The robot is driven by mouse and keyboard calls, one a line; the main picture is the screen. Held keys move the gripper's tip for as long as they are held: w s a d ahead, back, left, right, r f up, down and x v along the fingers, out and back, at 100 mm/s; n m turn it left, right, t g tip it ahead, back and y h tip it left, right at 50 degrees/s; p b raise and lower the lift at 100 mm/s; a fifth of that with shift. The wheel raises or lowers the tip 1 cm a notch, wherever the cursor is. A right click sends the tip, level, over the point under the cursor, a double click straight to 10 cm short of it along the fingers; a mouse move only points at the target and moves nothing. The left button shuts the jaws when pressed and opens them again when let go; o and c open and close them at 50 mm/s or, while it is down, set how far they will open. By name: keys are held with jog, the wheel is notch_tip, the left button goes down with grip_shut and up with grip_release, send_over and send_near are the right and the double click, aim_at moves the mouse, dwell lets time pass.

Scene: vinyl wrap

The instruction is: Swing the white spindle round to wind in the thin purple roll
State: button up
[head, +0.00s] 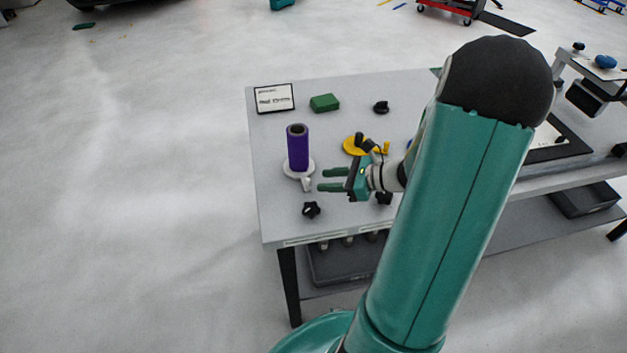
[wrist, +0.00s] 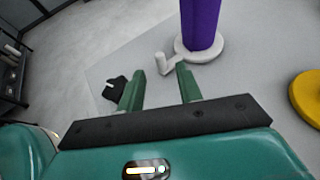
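The purple roll (head: 298,148) stands upright on the white spindle (head: 289,170) at the left of the table in the head view. The spindle has a round white base with a short crank handle (head: 307,184) at its front right. My gripper (head: 325,180) is open and empty, just right of the handle. In the wrist view the roll (wrist: 200,22) and the spindle base (wrist: 208,52) are ahead, at the top. The handle (wrist: 164,64) sticks out toward the gap between my two green fingers (wrist: 160,88). The fingers look apart from it.
A black knob (head: 311,209) lies near the front left of the table (head: 270,205). A yellow spindle (head: 354,146) stands to the right, partly behind my arm. A green block (head: 324,103), a framed sign (head: 274,98) and another black knob (head: 381,107) are at the back.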

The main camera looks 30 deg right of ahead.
jog(key=v, duration=0.7)
jog(key=shift+d, duration=0.1)
